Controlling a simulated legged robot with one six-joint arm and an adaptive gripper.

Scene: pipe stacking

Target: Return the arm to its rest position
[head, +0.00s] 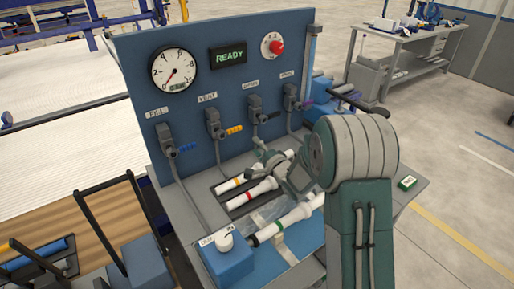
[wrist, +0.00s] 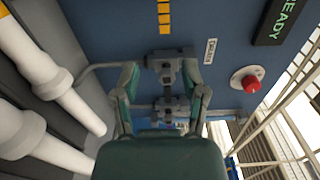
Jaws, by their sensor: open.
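My arm (head: 359,225) rises at the right of the head view and bends over the bench toward the pipes. My gripper (head: 272,158) is above the far ends of the white pipes, in front of the blue panel. In the wrist view my gripper (wrist: 163,75) has its two fingers spread apart, with no pipe between them. A grey valve (wrist: 168,68) on the panel shows between the fingertips; I cannot tell how far behind them it is.
The blue panel (head: 222,75) carries a gauge (head: 174,69), a READY display (head: 229,55), a red knob (head: 277,47) and several valves. Open floor (head: 465,150) lies to the right.

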